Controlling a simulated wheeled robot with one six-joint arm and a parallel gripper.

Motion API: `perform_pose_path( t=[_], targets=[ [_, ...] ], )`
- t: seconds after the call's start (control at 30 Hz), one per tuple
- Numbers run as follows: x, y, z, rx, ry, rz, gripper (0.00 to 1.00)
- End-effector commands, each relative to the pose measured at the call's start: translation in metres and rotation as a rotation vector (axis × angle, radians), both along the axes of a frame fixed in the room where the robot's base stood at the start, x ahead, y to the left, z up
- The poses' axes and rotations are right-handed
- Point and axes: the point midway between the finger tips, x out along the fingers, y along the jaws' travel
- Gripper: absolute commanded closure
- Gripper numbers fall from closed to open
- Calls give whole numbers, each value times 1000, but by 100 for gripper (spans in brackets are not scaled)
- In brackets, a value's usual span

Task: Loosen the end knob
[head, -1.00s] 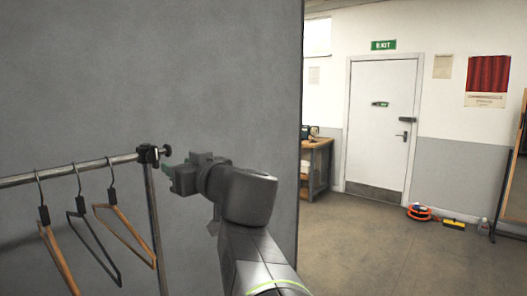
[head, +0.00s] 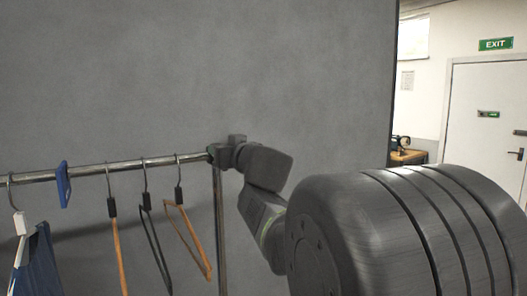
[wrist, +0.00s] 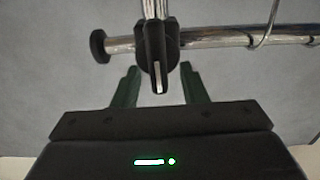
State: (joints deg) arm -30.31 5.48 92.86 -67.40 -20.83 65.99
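A black fitting (wrist: 154,45) with a white line on its lower, lever-like part sits where the chrome rail (wrist: 205,39) meets the post, near the middle of the wrist view. A round black knob (wrist: 98,46) caps the rail's end to its left. I cannot tell for certain which is the end knob. My gripper (wrist: 158,68) is open, its two green fingers on either side of the fitting's lower part, with gaps showing. In the head view my gripper (head: 225,152) is at the right end of the rail (head: 135,164) and hides the fitting there.
Several hangers hang along the rail, including a wooden one (head: 192,235) close to the post (head: 220,225). A blue garment (head: 38,262) and a blue tag (head: 63,185) are farther left. A grey wall panel (head: 250,70) stands behind the rack. A door (head: 487,125) is at right.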

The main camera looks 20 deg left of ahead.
Motion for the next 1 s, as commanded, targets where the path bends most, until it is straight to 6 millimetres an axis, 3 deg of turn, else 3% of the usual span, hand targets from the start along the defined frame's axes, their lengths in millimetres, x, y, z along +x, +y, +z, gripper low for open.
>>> perform_pose_path(
  t=[0.27, 0.47, 0.5, 1.0],
  targets=[
    [1, 1, 0, 1, -1, 0, 61],
    [1, 1, 0, 0, 0, 0, 98],
    [1, 1, 0, 0, 0, 0, 100],
    [0, 3, -5, -50, -44, 1, 100]
  ],
)
